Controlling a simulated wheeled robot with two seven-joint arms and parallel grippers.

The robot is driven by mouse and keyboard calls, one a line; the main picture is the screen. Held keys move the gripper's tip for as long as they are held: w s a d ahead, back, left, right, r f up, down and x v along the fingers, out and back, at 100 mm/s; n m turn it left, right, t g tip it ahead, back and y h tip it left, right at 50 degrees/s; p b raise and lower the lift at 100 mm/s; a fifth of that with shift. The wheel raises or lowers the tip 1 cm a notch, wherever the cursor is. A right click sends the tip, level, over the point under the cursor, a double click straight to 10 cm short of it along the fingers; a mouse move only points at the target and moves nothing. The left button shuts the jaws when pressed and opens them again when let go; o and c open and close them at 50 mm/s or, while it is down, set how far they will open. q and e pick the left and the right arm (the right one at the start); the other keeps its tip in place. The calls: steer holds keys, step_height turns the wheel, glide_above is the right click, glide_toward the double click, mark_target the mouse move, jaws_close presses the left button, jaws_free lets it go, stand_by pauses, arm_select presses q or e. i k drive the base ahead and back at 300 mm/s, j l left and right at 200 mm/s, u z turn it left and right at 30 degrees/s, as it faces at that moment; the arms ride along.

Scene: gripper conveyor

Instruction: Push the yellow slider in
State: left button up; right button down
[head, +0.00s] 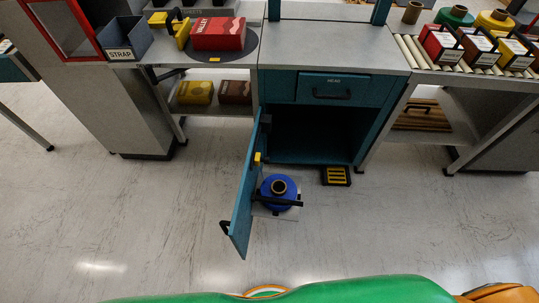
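A small yellow block (257,158), which looks like the yellow slider, sits on the inner face of the open teal cabinet door (243,205). It is too small to tell how far in or out it stands. The door hangs wide open toward me from the left side of the teal cabinet (358,125), and the space inside is dark. Neither of my grippers shows in the head view.
A blue spool-like thing (268,187) with a dark bar stands low, right of the door. A black and yellow step-like item (337,176) lies at the cabinet's foot. A closed drawer (335,88) is above the opening. The floor in front is clear.

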mark_target(258, 159)
steer(key=l+u, duration=0.25)
steer(key=l, duration=0.25)
steer(key=l+u, duration=0.1)
steer(key=l, duration=0.45)
steer(key=i+l, duration=0.1)
steer(key=l, duration=0.4)
steer(key=u, duration=0.05)
